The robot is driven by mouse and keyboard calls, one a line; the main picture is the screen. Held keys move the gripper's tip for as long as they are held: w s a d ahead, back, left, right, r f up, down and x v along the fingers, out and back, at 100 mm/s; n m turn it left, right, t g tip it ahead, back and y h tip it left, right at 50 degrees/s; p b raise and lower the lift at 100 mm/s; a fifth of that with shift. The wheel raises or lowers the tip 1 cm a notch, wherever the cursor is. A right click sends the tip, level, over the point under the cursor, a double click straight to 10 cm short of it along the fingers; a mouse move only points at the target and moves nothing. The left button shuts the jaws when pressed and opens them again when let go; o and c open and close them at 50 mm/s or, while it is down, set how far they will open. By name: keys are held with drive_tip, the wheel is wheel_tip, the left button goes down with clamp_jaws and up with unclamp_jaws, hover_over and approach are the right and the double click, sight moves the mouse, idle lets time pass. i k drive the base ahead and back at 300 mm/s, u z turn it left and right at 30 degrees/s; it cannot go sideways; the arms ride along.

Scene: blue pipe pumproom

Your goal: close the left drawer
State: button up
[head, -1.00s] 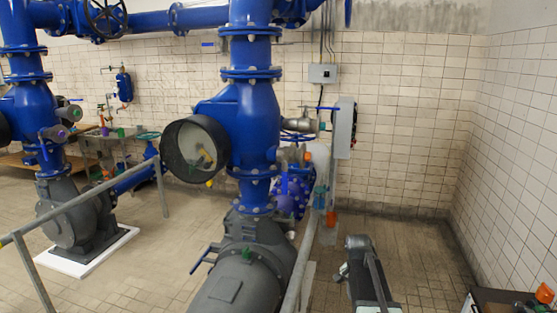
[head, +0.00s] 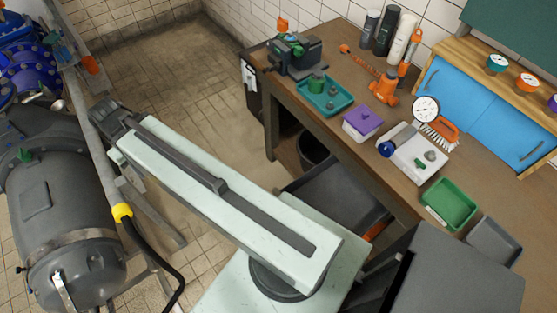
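A brown-topped workbench (head: 330,112) runs along the right side of the view. A dark grey open drawer-like box (head: 345,192) juts out from under its front edge; it looks like the left drawer, pulled out. Its near part is hidden by my arm and body. My pale arm lies between the bench and the pipes, its far end pointing to the upper left, away from the drawer. I cannot make out my gripper's fingers.
The bench holds a vise (head: 297,55), a teal tray (head: 325,98), a purple-lidded box (head: 362,122), a dial gauge (head: 425,110) and a green tray (head: 450,203). A grey pump (head: 65,215) and railing (head: 90,140) stand left. Tiled floor (head: 190,85) beyond is clear.

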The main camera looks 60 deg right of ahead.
sight(330, 188)
drive_tip(key=k, duration=0.45)
drive_tip(key=z, duration=0.8)
drive_tip(key=k, duration=1.7)
drive_tip(key=u, duration=0.8)
drive_tip(key=i, duration=0.8)
drive_tip(key=u, duration=0.6)
